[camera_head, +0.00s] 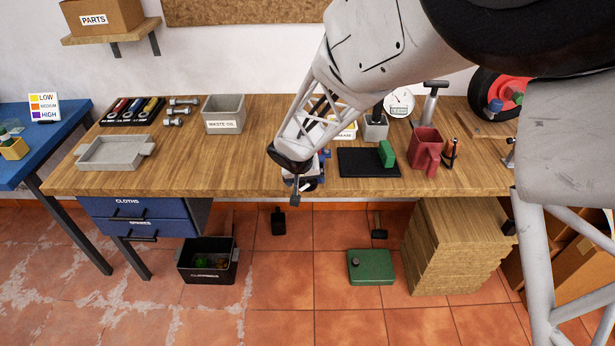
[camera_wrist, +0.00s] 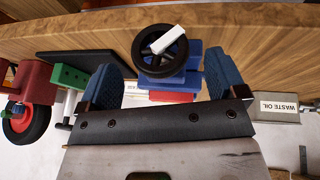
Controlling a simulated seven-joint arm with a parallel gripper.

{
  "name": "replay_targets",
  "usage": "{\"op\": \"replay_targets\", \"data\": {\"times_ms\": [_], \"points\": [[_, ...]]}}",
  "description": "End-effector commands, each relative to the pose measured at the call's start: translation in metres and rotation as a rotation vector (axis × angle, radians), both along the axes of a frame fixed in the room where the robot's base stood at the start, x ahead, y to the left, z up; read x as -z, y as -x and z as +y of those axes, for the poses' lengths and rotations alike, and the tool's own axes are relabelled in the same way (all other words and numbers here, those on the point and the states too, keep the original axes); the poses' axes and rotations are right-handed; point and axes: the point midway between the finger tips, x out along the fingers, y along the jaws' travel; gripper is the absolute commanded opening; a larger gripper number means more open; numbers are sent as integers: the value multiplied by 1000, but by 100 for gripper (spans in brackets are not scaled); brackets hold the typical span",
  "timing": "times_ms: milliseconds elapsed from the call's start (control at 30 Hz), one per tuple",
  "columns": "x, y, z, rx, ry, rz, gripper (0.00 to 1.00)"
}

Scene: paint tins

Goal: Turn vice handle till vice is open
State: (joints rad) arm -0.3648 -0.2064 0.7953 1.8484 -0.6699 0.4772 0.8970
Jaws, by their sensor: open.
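The blue vice (camera_wrist: 185,75) is at the front edge of the wooden bench. Its handle, a black wheel (camera_wrist: 148,62) with a white grip (camera_wrist: 165,39), faces the wrist camera. In the head view my arm hides most of the vice; a bit of blue (camera_head: 322,160) and the white grip (camera_head: 308,187) show. My gripper (camera_wrist: 162,65) is open, its two blue-padded fingers on either side of the wheel in the wrist picture, with gaps between. I cannot see it touching the handle. In the head view my gripper (camera_head: 296,182) is at the bench's front edge. The vice jaws' gap is hidden.
A black mat (camera_head: 352,166) with a green block (camera_head: 386,153) and a red jug (camera_head: 425,148) are to the right. A waste oil box (camera_head: 223,113) and a grey tray (camera_head: 108,152) are to the left. The bench between tray and vice is clear.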

Motion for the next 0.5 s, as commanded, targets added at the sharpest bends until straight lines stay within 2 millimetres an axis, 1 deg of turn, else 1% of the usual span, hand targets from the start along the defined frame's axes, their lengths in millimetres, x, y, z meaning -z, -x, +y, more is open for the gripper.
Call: {"op": "replay_targets", "data": {"times_ms": [100,200,333,500], "points": [[15,-5,-3,-1,0,2,90],[24,-9,-4,0,0,2,90],[31,-13,-6,0,0,0,90],[35,-15,-6,0,-1,0,90]]}}
